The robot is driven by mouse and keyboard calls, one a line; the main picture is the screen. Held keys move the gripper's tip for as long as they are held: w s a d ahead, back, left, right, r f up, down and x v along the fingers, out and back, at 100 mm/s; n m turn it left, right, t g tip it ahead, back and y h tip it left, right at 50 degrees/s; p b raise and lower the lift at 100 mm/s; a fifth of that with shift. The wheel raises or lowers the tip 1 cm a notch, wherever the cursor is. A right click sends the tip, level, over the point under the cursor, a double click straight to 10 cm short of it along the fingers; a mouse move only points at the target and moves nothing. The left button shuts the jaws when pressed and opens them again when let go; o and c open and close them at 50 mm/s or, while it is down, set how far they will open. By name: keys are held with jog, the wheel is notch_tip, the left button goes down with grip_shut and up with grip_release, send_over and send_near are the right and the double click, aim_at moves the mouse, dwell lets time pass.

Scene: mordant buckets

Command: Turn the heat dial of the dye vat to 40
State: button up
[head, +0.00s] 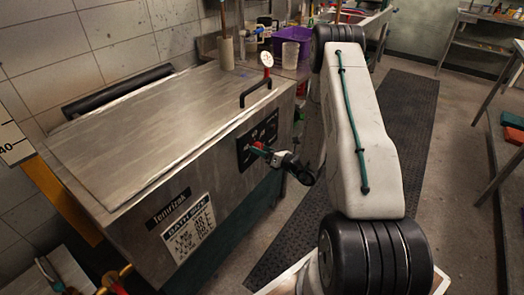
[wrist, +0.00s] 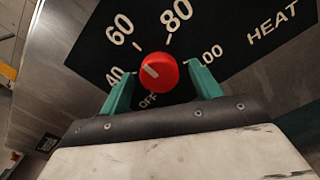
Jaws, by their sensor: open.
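The dye vat (head: 215,185) is a steel box with a closed lid at the left of the head view. Its black heat panel (head: 245,158) is on the front face, also filling the wrist view (wrist: 240,50). The red heat dial (wrist: 160,66) sits amid the marks OFF, 40, 60, 80 and 100. Its short white line slants up-left, seemingly between 40 and 60; I cannot tell exactly. My gripper (wrist: 161,88) is open, its teal fingers either side of the dial's lower part, without clear contact. In the head view, my gripper (head: 262,150) is at the panel.
A black lid handle (head: 258,88) and a round gauge (head: 267,59) stand above the panel. A purple bin (head: 291,38) and a clear container (head: 290,54) are behind. A dark floor mat (head: 405,120) runs along the aisle. A bench (head: 500,175) stands at the right.

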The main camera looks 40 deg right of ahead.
jog(key=c, duration=1)
jog(key=shift+o, duration=0.2)
jog(key=shift+n, duration=0.4)
jog(key=n, duration=1)
jog(key=shift+d+n, duration=0.15)
jog(key=shift+n, duration=0.45)
jog(key=o, duration=1)
jog(key=shift+c, duration=0.2)
